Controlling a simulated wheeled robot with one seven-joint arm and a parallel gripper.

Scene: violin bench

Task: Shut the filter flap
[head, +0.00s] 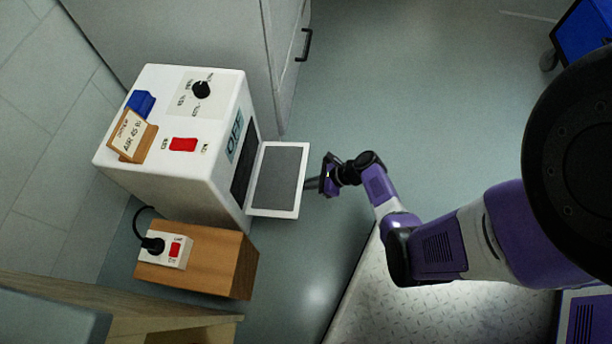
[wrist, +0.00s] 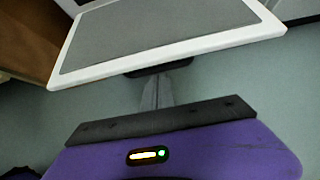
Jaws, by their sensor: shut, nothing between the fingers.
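The filter flap (head: 278,180) is a white frame with a grey panel, standing open out from the front of the white machine (head: 175,190). Behind it a dark opening (head: 244,163) shows in the machine. My gripper (head: 311,184) is shut and empty, just to the right of the flap's outer edge; I cannot tell whether it touches. In the wrist view the flap (wrist: 160,35) fills the top, and my gripper (wrist: 158,80) points at its near edge, the fingertips partly hidden under it.
A wooden block (head: 215,262) with a switched socket (head: 165,248) stands below the machine. A grey cabinet (head: 240,38) with a black handle stands behind. A blue box (head: 140,103) and a labelled wooden stand (head: 133,135) sit on the machine.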

